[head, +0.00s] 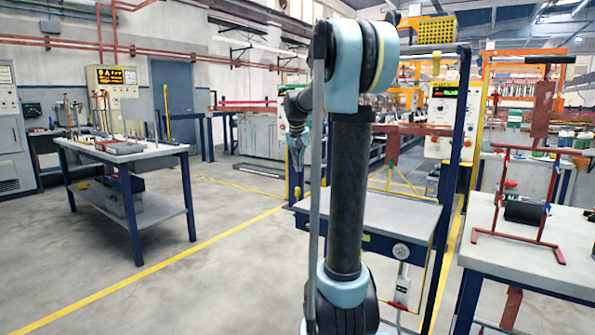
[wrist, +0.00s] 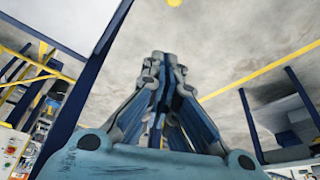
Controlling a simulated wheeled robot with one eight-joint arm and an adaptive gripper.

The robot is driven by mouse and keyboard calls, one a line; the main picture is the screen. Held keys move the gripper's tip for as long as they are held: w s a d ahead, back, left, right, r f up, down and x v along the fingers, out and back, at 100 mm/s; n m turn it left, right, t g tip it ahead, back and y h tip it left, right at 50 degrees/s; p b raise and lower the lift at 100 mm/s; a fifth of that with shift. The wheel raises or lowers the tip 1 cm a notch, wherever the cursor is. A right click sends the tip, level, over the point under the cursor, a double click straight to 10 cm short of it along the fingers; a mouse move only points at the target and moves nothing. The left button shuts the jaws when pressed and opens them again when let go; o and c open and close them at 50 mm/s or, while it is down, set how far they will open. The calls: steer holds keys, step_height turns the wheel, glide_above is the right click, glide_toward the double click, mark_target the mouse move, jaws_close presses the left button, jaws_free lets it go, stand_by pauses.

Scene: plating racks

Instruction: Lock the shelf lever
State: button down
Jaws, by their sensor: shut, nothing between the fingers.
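In the wrist view my gripper (wrist: 161,58) has its fingers together at the tips, with nothing held. In the head view it points down just left of my arm, small and partly hidden by the arm. No shelf lever can be told for certain. A grey-topped station table (head: 385,216) with a dark blue frame stands behind my arm, which hides part of it. A round pale fitting (head: 401,251) is on its front edge.
A workbench (head: 125,151) with a lower shelf stands at the left. At the right, a white table (head: 528,254) carries a red rack (head: 515,238) with a black roll. A control panel (head: 442,106) is behind the station. Open floor with yellow lines lies at the left front.

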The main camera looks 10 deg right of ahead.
step_height(320, 180, down, 8)
steer(key=s, duration=0.1)
steer(key=shift+s+a+r, duration=0.15)
stand_by(0.5)
steer(key=shift+s, duration=0.1)
stand_by(0.4)
